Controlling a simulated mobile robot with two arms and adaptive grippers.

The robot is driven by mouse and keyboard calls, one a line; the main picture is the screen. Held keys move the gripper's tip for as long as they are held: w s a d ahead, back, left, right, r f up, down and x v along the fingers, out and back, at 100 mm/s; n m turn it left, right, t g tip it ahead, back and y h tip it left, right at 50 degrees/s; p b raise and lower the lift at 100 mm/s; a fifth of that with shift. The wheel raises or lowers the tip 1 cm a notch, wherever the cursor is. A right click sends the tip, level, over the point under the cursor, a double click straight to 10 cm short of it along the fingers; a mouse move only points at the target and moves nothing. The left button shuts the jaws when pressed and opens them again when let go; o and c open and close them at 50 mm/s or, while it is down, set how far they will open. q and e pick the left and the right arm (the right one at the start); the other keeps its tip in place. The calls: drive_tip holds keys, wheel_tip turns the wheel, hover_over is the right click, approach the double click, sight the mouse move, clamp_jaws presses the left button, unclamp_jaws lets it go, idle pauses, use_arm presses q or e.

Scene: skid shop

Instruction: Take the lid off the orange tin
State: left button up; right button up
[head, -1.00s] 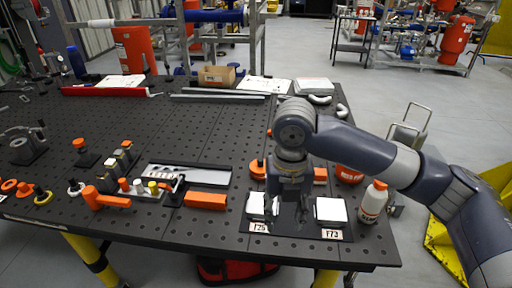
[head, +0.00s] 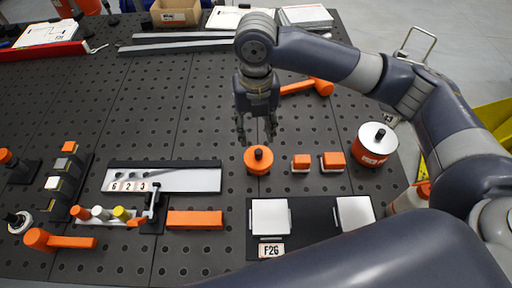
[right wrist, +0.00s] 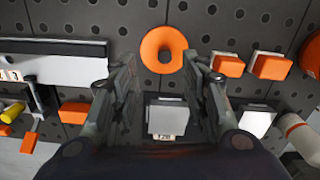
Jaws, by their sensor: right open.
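The orange tin (head: 372,158) stands at the right of the dark perforated table, with a silver lid (head: 380,137) and black knob on top. The lid sits on the tin. Only an orange edge of the tin (right wrist: 312,54) shows at the right of the right wrist view. My right gripper (head: 256,138) is open and empty, pointing down, well to the left of the tin. Below its fingers in the head view is an orange disc (head: 251,164) with a black knob; the right wrist view shows an orange ring shape (right wrist: 150,50) between the fingers. My left gripper is not in view.
Two orange blocks (head: 334,160) lie between disc and tin. An orange-handled tool (head: 300,87) lies behind. Two white pads (head: 270,216) are in front, beside a white bottle (head: 408,200). A numbered rail (head: 190,180) and orange bar (head: 195,220) are left.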

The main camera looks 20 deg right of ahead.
sight(259, 151)
drive_tip(key=shift+s+f, duration=0.2)
drive_tip(key=shift+f, duration=0.85)
drive_tip(key=shift+d+f+p, duration=0.15)
drive_tip(key=shift+f+p, duration=0.25)
drive_tip(key=shift+f, duration=0.25)
wheel_tip(259, 151, down, 4)
drive_tip(key=shift+s+d+r+p, duration=0.1)
drive_tip(key=shift+d+r+p, duration=0.1)
drive_tip(key=shift+p, duration=0.45)
drive_tip(key=shift+f, duration=0.4)
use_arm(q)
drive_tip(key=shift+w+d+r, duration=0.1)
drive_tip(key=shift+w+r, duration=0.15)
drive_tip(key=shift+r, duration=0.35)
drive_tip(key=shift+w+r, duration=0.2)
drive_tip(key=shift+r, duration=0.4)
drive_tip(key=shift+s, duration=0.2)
use_arm(e)
clamp_jaws()
